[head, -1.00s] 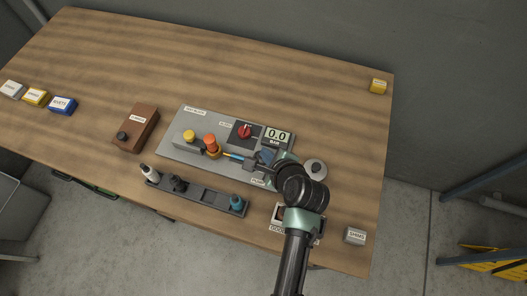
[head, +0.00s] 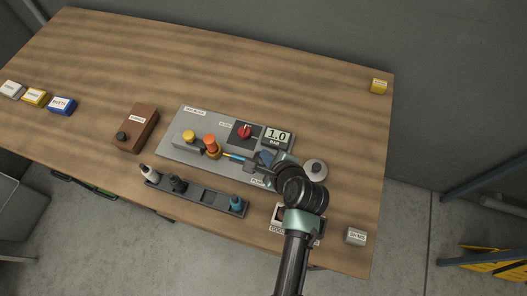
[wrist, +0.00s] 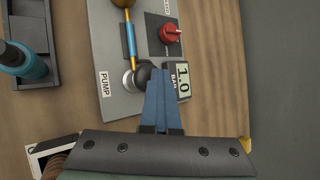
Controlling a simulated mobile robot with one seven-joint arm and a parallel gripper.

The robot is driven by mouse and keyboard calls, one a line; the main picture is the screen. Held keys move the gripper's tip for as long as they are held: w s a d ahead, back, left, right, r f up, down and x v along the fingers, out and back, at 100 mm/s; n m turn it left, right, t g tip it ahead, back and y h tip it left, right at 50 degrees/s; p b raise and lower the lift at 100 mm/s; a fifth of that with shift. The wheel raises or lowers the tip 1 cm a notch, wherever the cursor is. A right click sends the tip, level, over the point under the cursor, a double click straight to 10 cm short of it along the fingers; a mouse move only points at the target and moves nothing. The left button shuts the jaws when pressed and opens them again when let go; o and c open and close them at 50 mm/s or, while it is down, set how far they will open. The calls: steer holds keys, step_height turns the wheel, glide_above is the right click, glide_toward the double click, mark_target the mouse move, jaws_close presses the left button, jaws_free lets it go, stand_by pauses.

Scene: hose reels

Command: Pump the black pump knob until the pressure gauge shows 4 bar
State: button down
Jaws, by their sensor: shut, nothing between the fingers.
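The pressure gauge (head: 277,138) reads 1.0 BAR in the head view, and its display (wrist: 182,81) shows the same, sideways, in the wrist view. The black pump knob (wrist: 144,72) sits on a round pale base beside the PUMP label (wrist: 105,84). My gripper (wrist: 160,72) is shut and empty, its blue fingertips at the knob's edge, touching or nearly so.
The grey panel (head: 170,150) also carries a red knob (head: 244,131), a yellow button (head: 189,135) and an orange-topped fitting (head: 210,142). A dark tray (head: 208,197) with bottles lies in front. A brown box (head: 136,129) stands left.

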steer(key=shift+r+p, duration=1.65)
steer(key=shift+p, duration=0.4)
steer(key=shift+r, duration=0.1)
step_height(320, 180, up, 5)
steer(key=p, duration=0.5)
stand_by(2.4)
